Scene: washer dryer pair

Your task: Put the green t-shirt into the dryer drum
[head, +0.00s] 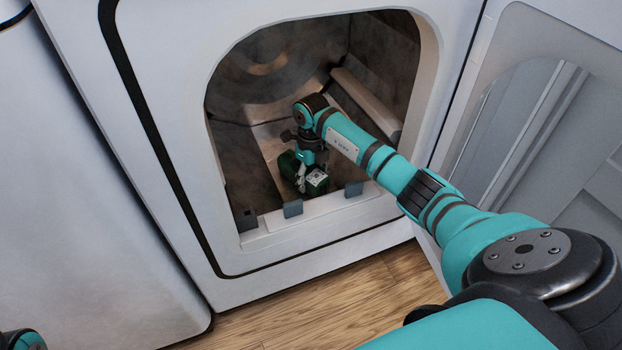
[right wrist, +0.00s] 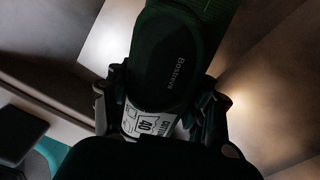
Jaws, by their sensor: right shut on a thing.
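The green t-shirt (head: 318,181) is a small dark green bundle with a white label, low inside the dryer drum (head: 265,65). In the right wrist view the t-shirt (right wrist: 168,60) shows dark green with lettering and a white tag. My right gripper (head: 304,178) is inside the drum, pointing down, just behind the front lip of the opening. In the right wrist view its fingers (right wrist: 160,105) are shut on the t-shirt, one on each side. Only a bit of my left arm shows at the bottom left corner of the head view; its gripper is out of view.
The dryer door (head: 545,130) stands open on the right. The opening's white frame (head: 330,228) has grey tabs along its lower lip. A drum baffle (head: 367,103) runs along the right inside. Another white appliance (head: 80,190) stands at left on a wooden floor (head: 330,300).

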